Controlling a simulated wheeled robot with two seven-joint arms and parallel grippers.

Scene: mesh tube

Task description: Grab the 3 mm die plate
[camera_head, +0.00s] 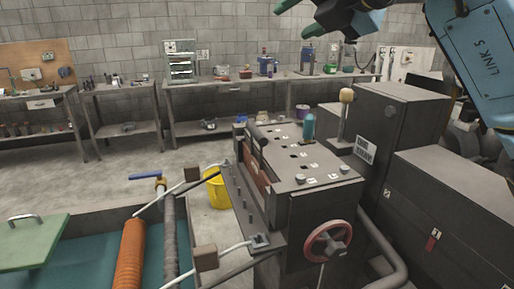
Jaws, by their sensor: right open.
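My right gripper (298,18) is open and empty at the top of the view, its dark fingers pointing left. It hangs in the air above and apart from the machine (316,205). The machine's grey top plate (296,160) has several dark slots with small white labels beside them, too small to read. I cannot make out which part is the 3 mm die plate. Brown-orange parts (257,170) show in the gap along the machine's left side. My left gripper is out of view.
A teal cylinder (308,126) and a tan-knobbed lever (346,96) stand up at the machine's back. Dark cabinets (452,205) fill the right. An orange coil (130,255) and metal rods are at the left front. A yellow bucket (218,194) stands behind. Workbenches line the wall.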

